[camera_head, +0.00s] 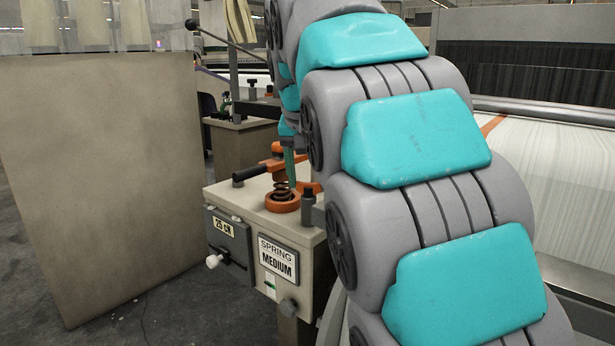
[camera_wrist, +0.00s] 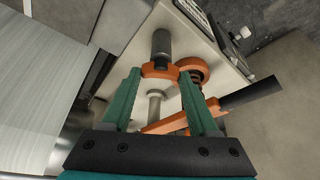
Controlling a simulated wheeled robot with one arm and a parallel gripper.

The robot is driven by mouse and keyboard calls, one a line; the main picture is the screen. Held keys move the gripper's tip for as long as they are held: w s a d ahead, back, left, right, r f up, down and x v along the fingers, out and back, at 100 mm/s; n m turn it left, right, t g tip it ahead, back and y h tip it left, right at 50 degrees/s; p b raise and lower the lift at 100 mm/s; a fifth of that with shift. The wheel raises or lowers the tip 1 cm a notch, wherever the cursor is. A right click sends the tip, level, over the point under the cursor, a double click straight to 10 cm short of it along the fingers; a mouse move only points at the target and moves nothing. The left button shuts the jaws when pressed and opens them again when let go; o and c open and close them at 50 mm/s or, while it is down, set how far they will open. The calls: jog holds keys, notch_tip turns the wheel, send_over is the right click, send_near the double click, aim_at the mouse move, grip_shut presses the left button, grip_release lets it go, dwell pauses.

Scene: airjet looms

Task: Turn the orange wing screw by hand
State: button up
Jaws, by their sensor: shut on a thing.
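The orange wing screw (camera_wrist: 160,70) sits between the tips of my green fingers in the wrist view, beside a dark round post. My gripper (camera_wrist: 159,75) is shut on it, with one finger on each side. In the head view, an orange part that appears to be the wing screw (camera_head: 312,187) shows on top of the beige box, partly hidden. My gripper (camera_head: 290,168) shows there only as a narrow green finger reaching down behind my arm.
An orange lever with a black handle (camera_head: 250,172) and a coil spring in an orange ring (camera_head: 283,201) stand close by on the beige box (camera_head: 235,192). The lever's handle (camera_wrist: 252,95) lies right of my fingers. A beige panel (camera_head: 100,170) stands left; loom fabric (camera_head: 560,190) lies right.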

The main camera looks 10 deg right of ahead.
jog(key=n+y, duration=0.1)
jog(key=n, duration=0.2)
jog(key=shift+d+n+y, duration=0.1)
jog(key=shift+n+y, duration=0.2)
jog(key=shift+n, duration=0.1)
jog(key=n+y, duration=0.1)
jog(key=n, duration=0.2)
jog(key=shift+d+n, duration=0.1)
jog(key=shift+n, duration=0.2)
jog(key=n+y, duration=0.1)
jog(key=n, duration=0.1)
jog(key=n+y, duration=0.1)
jog(key=n, duration=0.2)
jog(key=shift+w+d+g, duration=0.1)
jog(key=shift+d+g, duration=0.05)
jog(key=shift+g, duration=0.25)
jog(key=shift+n, duration=0.9)
jog(key=shift+g+y, duration=0.3)
jog(key=o, duration=1.4)
